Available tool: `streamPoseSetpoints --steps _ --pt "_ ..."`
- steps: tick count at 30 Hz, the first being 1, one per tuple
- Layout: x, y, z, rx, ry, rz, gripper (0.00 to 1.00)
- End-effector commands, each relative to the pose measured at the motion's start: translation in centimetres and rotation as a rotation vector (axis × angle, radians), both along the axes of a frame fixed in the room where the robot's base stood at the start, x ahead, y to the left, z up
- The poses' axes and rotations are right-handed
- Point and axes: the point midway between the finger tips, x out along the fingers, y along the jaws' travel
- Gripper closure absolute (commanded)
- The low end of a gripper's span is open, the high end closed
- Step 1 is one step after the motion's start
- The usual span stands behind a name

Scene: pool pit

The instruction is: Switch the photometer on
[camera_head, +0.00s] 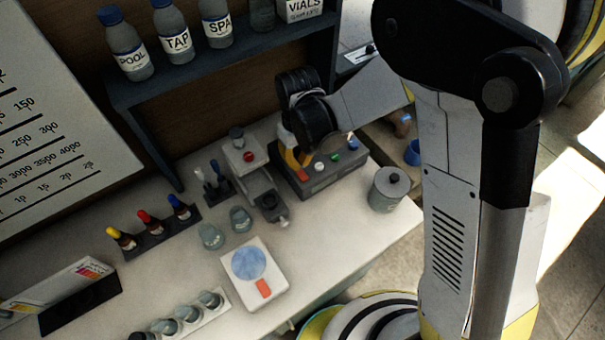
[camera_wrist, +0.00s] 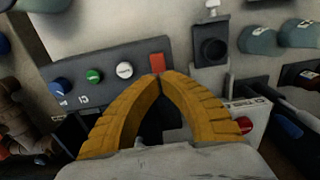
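The grey box that I take to be the photometer (camera_head: 325,181) stands at the back right of the counter. In the wrist view its dark front panel (camera_wrist: 108,92) has a blue knob (camera_wrist: 60,86), a green button (camera_wrist: 94,76), a white button (camera_wrist: 125,70) and a red switch (camera_wrist: 157,62). My gripper (camera_wrist: 164,75) has its yellow fingertips together, with nothing seen between them. The tips are right by the lower edge of the red switch; I cannot tell if they touch it. In the head view my gripper (camera_head: 294,161) is over the box's left end.
A white stand with a red knob (camera_head: 252,170) is close left of the box. A grey lidded jar (camera_head: 389,188) stands to its right near the counter edge. A shelf (camera_head: 225,62) with bottles is behind. Small cups (camera_head: 210,237) and a white scale (camera_head: 252,284) are in front.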

Motion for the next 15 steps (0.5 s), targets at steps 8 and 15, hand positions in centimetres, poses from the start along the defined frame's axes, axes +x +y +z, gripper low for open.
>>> streamPoseSetpoints --steps 8,15 --pt "0.0 0.0 -0.49 0.0 0.0 0.0 1.0" --pt "0.0 0.0 -0.85 0.0 0.0 0.0 1.0"
